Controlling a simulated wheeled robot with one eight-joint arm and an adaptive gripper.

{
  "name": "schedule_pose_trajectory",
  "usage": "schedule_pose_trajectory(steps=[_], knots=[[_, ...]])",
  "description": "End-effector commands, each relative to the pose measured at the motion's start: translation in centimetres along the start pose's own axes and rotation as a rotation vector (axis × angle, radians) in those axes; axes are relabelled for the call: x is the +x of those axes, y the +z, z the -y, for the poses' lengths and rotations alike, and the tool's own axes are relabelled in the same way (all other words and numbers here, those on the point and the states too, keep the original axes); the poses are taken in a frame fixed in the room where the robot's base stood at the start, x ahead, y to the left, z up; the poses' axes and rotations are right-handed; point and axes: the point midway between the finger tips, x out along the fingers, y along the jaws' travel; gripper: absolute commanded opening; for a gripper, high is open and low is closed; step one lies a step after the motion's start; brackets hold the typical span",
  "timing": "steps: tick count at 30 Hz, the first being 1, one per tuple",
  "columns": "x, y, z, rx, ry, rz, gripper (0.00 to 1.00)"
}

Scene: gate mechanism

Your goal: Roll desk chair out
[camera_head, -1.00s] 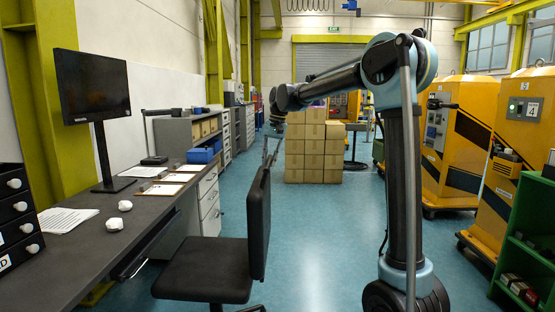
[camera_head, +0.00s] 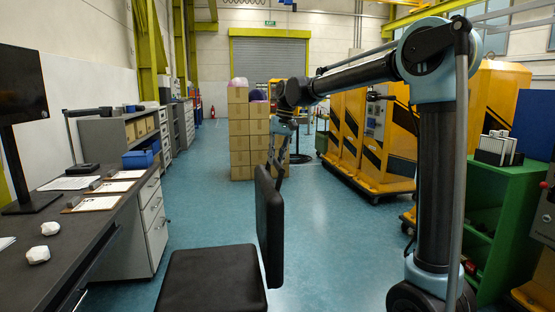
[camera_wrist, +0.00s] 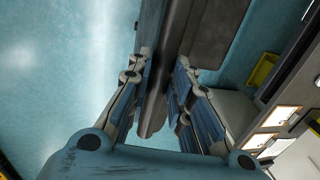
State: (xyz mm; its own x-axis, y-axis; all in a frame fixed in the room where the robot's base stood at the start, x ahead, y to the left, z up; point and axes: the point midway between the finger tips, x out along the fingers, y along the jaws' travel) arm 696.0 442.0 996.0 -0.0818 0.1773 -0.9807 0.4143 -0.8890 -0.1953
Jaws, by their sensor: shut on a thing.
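The black desk chair stands in front of me in the head view, with its seat (camera_head: 212,280) low at the bottom and its upright backrest (camera_head: 269,226) on the right side of the seat. My gripper (camera_head: 281,160) is at the top of the backrest and is shut on it. In the wrist view my gripper (camera_wrist: 158,105) has its fingers on both sides of the dark backrest (camera_wrist: 168,60), clamping its edge. The chair's base and wheels are hidden below the picture. The desk (camera_head: 75,228) is on the left, with a gap to the seat.
A drawer unit (camera_head: 152,228) is under the desk's far end. Stacked cardboard boxes (camera_head: 240,135) stand ahead. Yellow cabinets (camera_head: 372,135) and a green shelf (camera_head: 487,205) line the right. Blue floor (camera_head: 330,225) is clear between chair and cabinets.

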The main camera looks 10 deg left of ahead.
Motion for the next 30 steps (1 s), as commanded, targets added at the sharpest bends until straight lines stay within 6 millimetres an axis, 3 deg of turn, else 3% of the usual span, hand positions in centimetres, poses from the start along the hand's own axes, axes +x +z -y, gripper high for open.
schedule_pose_trajectory(steps=[15, 16, 18, 30], knots=[[-0.02, 0.35, -0.18, -0.008, 0.005, 0.007, 0.00], [-0.02, 0.36, -0.20, -0.008, 0.005, 0.007, 0.24], [-0.01, 0.36, -0.18, -0.008, 0.005, 0.008, 0.40], [-0.29, 0.31, 0.49, -0.015, 0.001, 0.006, 0.40]])
